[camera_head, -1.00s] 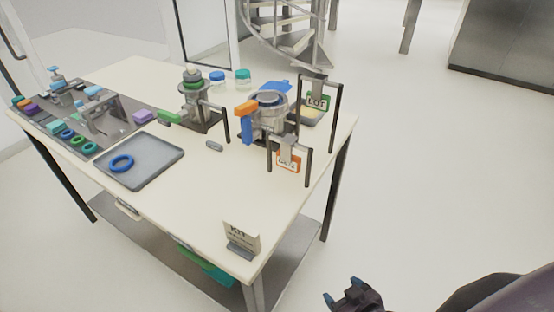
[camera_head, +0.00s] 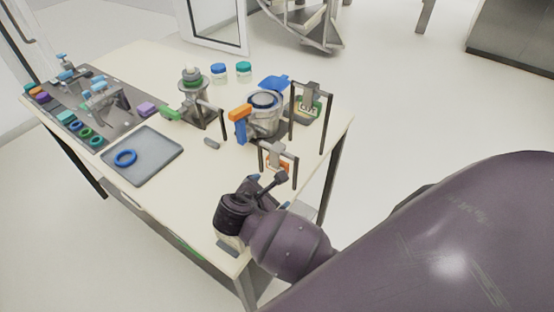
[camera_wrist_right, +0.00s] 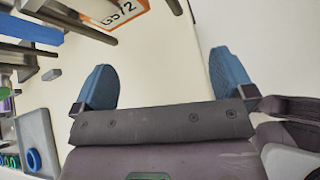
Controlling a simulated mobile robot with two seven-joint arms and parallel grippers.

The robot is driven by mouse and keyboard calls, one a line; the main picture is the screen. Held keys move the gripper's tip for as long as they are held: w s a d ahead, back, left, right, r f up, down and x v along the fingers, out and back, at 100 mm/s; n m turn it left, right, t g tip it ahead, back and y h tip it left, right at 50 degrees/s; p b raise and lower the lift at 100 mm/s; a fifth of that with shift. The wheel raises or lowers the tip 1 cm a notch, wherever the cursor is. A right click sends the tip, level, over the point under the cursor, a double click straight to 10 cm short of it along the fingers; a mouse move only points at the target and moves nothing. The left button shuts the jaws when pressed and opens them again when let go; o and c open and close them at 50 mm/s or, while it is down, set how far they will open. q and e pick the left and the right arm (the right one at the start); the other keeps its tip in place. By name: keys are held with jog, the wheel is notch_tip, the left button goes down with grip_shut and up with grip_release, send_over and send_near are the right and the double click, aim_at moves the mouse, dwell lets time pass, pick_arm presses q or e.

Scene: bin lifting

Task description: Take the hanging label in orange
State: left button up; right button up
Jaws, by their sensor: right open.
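The orange-bordered hanging label (camera_head: 286,166) hangs from a small dark stand (camera_head: 261,152) near the table's front right edge. My right arm partly covers its lower part in the head view. In the right wrist view the label (camera_wrist_right: 116,12) shows at the top, with dark print on white, cut by the frame edge. My right gripper (camera_head: 268,180) is just in front of the label, on the near side, and is empty. Its two blue fingers (camera_wrist_right: 162,82) are spread wide in the wrist view, with the label beyond them, apart from them. My left gripper is out of view.
A green-bordered label (camera_head: 309,106) hangs on a taller stand behind. A grey tray (camera_head: 152,168) with a blue ring lies further left. Open floor is to the right.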

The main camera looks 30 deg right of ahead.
aim_at(276, 167)
jog(key=w+d+n+h, duration=0.1)
jog(key=w+d+r+n+h, duration=0.1)
jog(key=w, duration=0.1)
jog(key=w+d, duration=0.1)
jog(key=w, duration=0.1)
jog(key=shift+d+r+n+h, duration=0.3)
jog(key=shift+d+n+h, duration=0.1)
jog(key=shift+w+a+f+p+x, duration=0.1)
jog(key=shift+p+x, duration=0.05)
jog(key=shift+x, duration=0.75)
jog(key=shift+w+a+f+p+x, duration=0.1)
jog(key=shift+x, duration=0.75)
jog(key=shift+w+a+f+p+x, duration=0.1)
jog(key=shift+w+p+x, duration=0.05)
jog(key=shift+x, duration=0.75)
jog(key=shift+c, duration=0.3)
jog(key=c, duration=0.8)
jog(key=shift+r, duration=0.15)
